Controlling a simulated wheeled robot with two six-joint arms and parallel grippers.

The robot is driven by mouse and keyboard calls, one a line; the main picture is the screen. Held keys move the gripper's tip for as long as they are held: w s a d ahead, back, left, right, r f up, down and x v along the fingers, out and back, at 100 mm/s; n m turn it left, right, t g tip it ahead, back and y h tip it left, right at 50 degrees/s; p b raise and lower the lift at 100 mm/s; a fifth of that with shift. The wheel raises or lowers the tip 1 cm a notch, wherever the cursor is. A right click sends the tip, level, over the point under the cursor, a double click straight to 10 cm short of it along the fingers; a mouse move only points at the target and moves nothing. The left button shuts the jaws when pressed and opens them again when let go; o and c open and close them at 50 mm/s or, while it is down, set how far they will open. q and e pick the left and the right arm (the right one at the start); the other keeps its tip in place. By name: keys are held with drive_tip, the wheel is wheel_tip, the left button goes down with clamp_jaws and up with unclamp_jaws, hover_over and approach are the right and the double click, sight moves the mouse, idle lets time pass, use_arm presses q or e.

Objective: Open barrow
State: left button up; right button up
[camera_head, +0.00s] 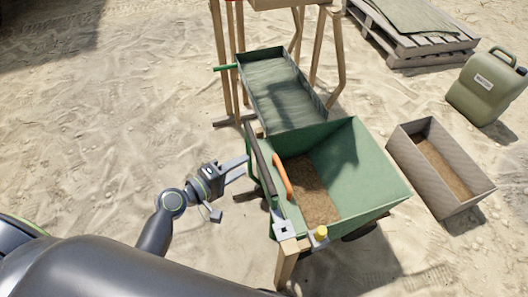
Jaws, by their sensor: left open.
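The green barrow (358,165) stands right of centre on the sand, with brown soil (312,190) in its tub. An orange handle (282,176) is at the tub's left side, beside a dark upright edge panel (262,160). A yellow knob (320,233) sits at the near corner, close to a small metal plate (284,228). My left gripper (236,172) is open and empty, just left of the barrow, with its fingers pointing at the panel. A gap to the orange handle shows. My right gripper is out of view.
A green sluice tray (275,88) on a wooden stand is behind the barrow. A box of soil (410,165) stands to the right, with a green jerrycan (485,88) and a pallet (425,45) beyond. Sand at the left is clear.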

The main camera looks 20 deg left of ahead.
use_arm(q)
drive_tip(key=x, duration=0.9)
drive_tip(key=shift+w+f, duration=0.1)
clamp_jaws()
